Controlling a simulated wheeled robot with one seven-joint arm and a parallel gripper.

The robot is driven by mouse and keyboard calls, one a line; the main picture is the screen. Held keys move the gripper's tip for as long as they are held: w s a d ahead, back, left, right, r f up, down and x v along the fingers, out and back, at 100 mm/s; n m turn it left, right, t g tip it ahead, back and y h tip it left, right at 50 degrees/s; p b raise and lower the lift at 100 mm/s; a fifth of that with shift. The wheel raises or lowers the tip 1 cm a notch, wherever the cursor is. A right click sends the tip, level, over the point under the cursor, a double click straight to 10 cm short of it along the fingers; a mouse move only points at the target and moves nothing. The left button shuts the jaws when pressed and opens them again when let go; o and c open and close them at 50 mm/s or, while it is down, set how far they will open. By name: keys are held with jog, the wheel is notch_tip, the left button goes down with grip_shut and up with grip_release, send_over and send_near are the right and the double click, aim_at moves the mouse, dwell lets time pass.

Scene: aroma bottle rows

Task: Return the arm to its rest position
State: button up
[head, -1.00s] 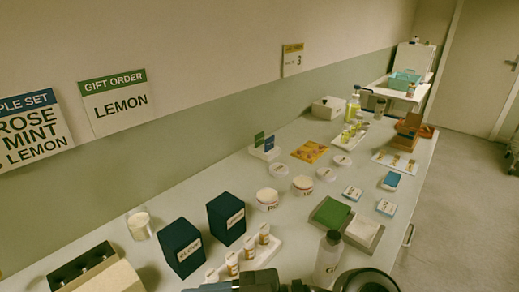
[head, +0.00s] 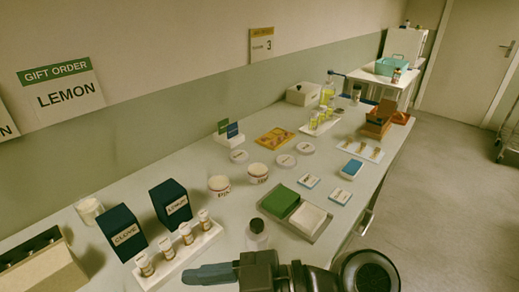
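My gripper (head: 200,274) shows at the bottom of the head view, pointing left, with a dark wrist and arm behind it to the right. Only one grey-blue finger outline shows clearly, so its opening cannot be judged. I see nothing held at its tip. It appears in front of a white rack (head: 163,275) of small labelled bottles. A clear bottle with a dark cap (head: 257,240) stands just behind the wrist, its lower part hidden.
Dark boxes marked CLOVE (head: 124,233) and LEMON (head: 170,203) stand behind the rack. A beige holder (head: 35,268) is at lower left. Round jars (head: 218,186), a tray with green and white pads (head: 295,208) and small cards cover the long table. Open floor (head: 440,200) lies right.

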jog(key=s+d+f+m+t+h+b, duration=0.25)
jog(key=d+f+m+t+h, duration=0.2)
jog(key=d+f+m, duration=0.4)
jog(key=s+d+f+m+t+h+b, duration=0.2)
jog(key=s+d+f+m+t+h, duration=0.25)
jog(key=d+f, duration=0.6)
jog(key=s+d+f+m+t+h+b, duration=0.25)
jog(key=s+d+m+t+h, duration=0.2)
jog(key=s+d, duration=0.3)
jog(key=s+d+r+m+t+h+b, duration=0.1)
jog(key=s+d+r+t+h+b, duration=0.1)
jog(key=s+r, duration=0.5)
jog(key=shift+s+d+h+b, duration=0.15)
jog(key=shift+s+h+b, duration=0.2)
jog(key=shift+s+b, duration=0.1)
jog(key=shift+f, duration=0.1)
dwell(0.9)
